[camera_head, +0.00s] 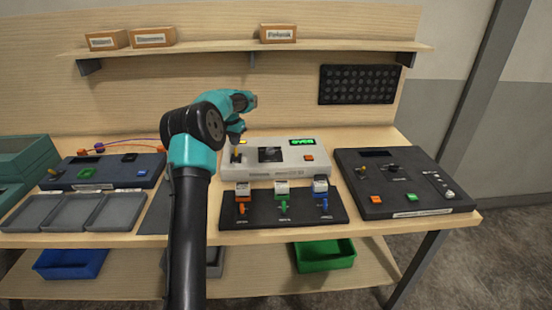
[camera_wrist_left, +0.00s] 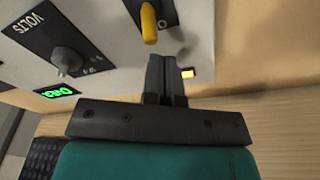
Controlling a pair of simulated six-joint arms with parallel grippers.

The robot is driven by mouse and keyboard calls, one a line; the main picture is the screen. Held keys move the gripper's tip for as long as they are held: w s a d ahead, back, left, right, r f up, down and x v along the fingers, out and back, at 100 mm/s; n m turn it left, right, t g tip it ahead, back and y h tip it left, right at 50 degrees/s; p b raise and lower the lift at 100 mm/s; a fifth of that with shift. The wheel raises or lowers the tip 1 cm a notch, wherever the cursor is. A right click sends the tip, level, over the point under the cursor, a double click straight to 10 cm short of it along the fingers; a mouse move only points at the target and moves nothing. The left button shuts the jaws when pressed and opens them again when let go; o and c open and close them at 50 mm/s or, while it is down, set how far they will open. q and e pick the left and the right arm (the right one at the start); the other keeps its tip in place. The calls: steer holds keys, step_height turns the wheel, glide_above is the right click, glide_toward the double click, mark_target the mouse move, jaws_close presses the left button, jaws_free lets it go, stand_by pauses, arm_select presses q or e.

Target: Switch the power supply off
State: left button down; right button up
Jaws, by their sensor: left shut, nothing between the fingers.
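The power supply (camera_head: 285,174) is a light grey box at the middle of the bench. It has a lit green display (camera_head: 302,142), a dark VOLTS dial (camera_wrist_left: 66,60), an orange button (camera_head: 309,157) and a yellow-tipped toggle lever (camera_head: 236,156) at its left. A small yellow lamp (camera_wrist_left: 187,73) glows near the lever. My left gripper (camera_wrist_left: 161,66) is shut and empty, with its fingertips close to the yellow lever (camera_wrist_left: 148,22) in the left wrist view. I cannot tell whether they touch it. My right gripper is not in view.
In front stands a dark panel (camera_head: 265,213) with several coloured switches. A dark console (camera_head: 430,190) stands right, and a blue-grey console (camera_head: 70,175) with cables left. Grey trays (camera_head: 112,212) sit front left. A shelf (camera_head: 210,46) with small boxes runs above.

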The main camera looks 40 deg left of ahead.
mark_target(235, 150)
arm_select(q)
steer(key=shift+f, duration=0.2)
steer(key=shift+s+d, duration=0.35)
steer(key=shift+s+d+f, duration=0.2)
steer(key=shift+s+d, duration=0.1)
steer(key=shift+s, duration=0.05)
steer(key=shift+s+d, duration=0.35)
steer(key=shift+s, duration=0.15)
stand_by(0.4)
steer(key=shift+w+a+r, duration=0.1)
steer(key=shift+w+r, duration=0.1)
steer(key=shift+r, duration=0.45)
steer(key=shift+w+a+r, duration=0.15)
steer(key=shift+r, duration=1.4)
steer(key=shift+w+a+r, duration=0.1)
steer(key=shift+r, duration=1.45)
